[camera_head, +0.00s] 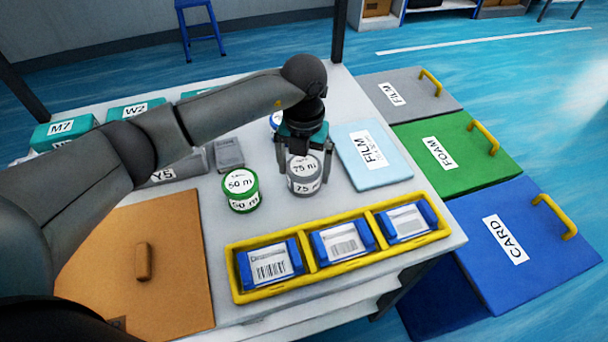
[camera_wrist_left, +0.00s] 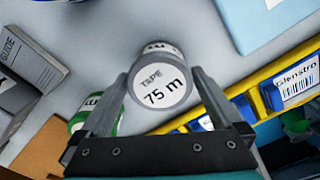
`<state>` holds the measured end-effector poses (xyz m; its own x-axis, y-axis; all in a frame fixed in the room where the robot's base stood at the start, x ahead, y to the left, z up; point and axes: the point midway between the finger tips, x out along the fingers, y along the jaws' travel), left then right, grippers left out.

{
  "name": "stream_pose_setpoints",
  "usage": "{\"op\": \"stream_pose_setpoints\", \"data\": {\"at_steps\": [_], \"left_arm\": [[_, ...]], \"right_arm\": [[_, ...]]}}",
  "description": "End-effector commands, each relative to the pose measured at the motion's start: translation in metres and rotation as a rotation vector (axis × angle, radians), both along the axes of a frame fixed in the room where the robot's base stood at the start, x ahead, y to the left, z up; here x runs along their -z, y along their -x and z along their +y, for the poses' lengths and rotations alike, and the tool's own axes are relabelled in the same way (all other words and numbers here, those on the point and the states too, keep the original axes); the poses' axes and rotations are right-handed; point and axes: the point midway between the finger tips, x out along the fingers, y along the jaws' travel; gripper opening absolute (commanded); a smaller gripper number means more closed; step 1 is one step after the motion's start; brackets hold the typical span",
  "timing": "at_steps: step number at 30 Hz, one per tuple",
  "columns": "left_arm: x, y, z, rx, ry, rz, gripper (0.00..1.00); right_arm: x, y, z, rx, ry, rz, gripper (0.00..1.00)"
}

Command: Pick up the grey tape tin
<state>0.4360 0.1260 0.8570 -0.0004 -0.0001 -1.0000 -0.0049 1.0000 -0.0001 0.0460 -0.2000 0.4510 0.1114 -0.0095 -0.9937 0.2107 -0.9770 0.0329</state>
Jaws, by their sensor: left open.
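The grey tape tin (camera_head: 304,177) stands upright on the white table, with a white label reading 75 m. It also shows in the left wrist view (camera_wrist_left: 160,82), between the two fingers. My left gripper (camera_head: 305,168) is open and comes down over the tin from above, with a finger on each side of it. The fingers also show in the left wrist view (camera_wrist_left: 163,95). I cannot tell whether they touch the tin. My right gripper is not in view.
A green tin (camera_head: 240,191) marked 50 m stands just left of the grey one. A yellow tray (camera_head: 341,268) with blue scanner-like boxes lies in front. A pale blue FILM pad (camera_head: 373,154) is at the right. A blue tin (camera_head: 276,121) sits behind, partly hidden.

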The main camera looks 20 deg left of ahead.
Motion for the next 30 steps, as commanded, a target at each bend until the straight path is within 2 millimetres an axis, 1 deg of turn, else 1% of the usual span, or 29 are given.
{"op": "stream_pose_setpoints", "data": {"at_steps": [4,27,30], "left_arm": [[-0.0008,-0.0002,-0.0001,0.0,0.0,-0.001,1.0],[-0.0013,-0.0003,0.0002,-0.001,0.0,-0.001,0.13],[-0.0019,-0.0007,0.0001,0.0,0.0,-0.002,0.12]], "right_arm": [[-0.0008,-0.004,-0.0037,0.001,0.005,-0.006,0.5],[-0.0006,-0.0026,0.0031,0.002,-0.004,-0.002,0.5],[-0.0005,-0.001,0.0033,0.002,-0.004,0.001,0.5]]}}
